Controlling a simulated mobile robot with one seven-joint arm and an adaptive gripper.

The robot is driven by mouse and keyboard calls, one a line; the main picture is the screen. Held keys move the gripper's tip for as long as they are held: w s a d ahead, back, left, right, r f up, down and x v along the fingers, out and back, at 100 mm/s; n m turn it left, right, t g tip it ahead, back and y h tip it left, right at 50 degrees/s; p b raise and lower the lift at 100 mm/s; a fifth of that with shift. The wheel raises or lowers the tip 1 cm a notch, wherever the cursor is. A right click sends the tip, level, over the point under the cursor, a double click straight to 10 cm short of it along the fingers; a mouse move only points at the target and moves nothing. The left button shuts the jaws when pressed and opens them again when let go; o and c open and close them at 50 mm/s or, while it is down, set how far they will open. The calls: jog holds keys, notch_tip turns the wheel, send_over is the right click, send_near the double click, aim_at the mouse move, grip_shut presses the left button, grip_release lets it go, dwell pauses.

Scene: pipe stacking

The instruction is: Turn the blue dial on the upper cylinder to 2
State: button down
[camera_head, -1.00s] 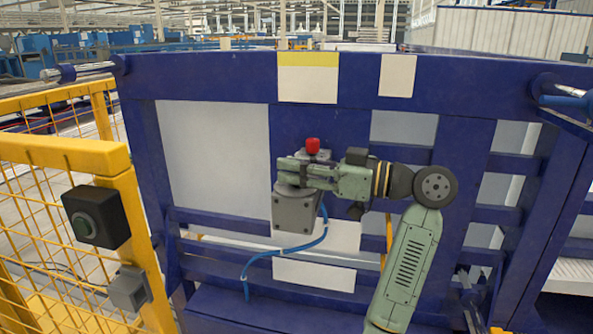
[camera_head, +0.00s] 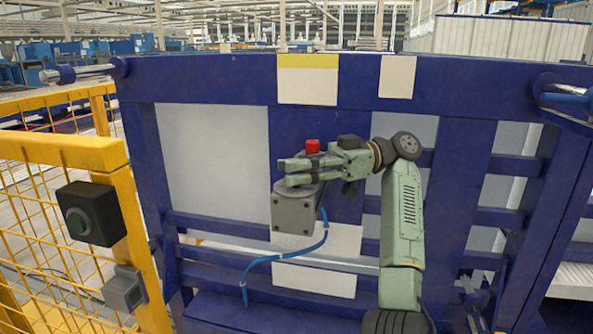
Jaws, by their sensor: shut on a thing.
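A grey unit (camera_head: 293,212) with a box-shaped lower body and a red knob (camera_head: 312,146) at its top sits in front of the blue frame. My gripper (camera_head: 284,172) reaches in from the right, level, with its fingers pointing left across the unit's upper part, just below the red knob. The fingers are shut on a part of the unit that they cover. The blue dial and its number marks do not show; the gripper hides the upper part of the unit.
A blue hose (camera_head: 272,259) curves from the unit down to the left. The blue frame (camera_head: 222,78) with pale panels stands close behind. A yellow fence (camera_head: 66,153) with a black button box (camera_head: 92,213) is at the left. Space between fence and unit looks free.

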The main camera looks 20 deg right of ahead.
jog(key=shift+f+n+g, duration=0.1)
jog(key=shift+n+g, duration=0.2)
jog(key=shift+g, duration=0.1)
jog(key=c, duration=1.3)
grip_release()
notch_tip(320, 180, up, 10)
jog(key=shift+r, duration=0.1)
